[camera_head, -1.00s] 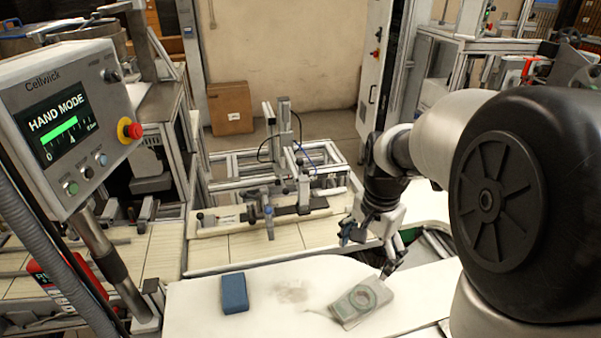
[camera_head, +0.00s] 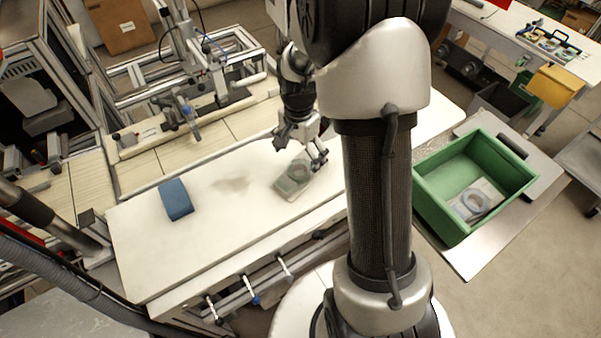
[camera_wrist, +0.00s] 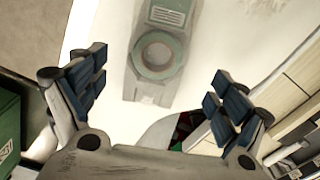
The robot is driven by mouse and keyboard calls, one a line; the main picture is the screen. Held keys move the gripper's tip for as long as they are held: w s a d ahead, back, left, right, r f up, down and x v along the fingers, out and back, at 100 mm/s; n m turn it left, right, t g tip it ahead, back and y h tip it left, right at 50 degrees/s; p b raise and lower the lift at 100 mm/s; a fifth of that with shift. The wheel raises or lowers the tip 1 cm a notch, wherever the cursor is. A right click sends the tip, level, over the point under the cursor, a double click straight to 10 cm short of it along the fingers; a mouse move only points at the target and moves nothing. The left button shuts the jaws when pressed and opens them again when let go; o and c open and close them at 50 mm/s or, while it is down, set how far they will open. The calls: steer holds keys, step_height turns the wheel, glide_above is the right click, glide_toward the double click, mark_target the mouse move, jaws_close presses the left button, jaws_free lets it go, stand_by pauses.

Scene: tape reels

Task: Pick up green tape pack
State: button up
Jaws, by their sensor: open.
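The green tape pack (camera_head: 294,178) lies flat on the white tabletop, a clear pack with a pale green ring and a label. In the wrist view the tape pack (camera_wrist: 158,55) sits ahead of and between the fingers, its label end toward the top edge. My gripper (camera_head: 300,148) is just above and behind the pack in the head view. In the wrist view my gripper (camera_wrist: 158,92) has its blue-padded fingers spread wide with nothing between them. It does not appear to touch the pack.
A blue block (camera_head: 175,199) lies on the white table (camera_head: 150,250) left of the pack, with free room between. A green bin (camera_head: 440,210) at the right holds another pack with a pale ring (camera_head: 474,201). A linear fixture (camera_head: 190,115) stands behind the table.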

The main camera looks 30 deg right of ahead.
mark_target(301, 169)
step_height(301, 169, down, 5)
steer(key=shift+s+d+f+b, duration=0.1)
steer(key=shift+d+f+b, duration=0.05)
steer(key=shift+b, duration=0.7)
steer(key=c, duration=1.3)
steer(key=shift+o, duration=0.2)
steer(key=shift+r, duration=0.2)
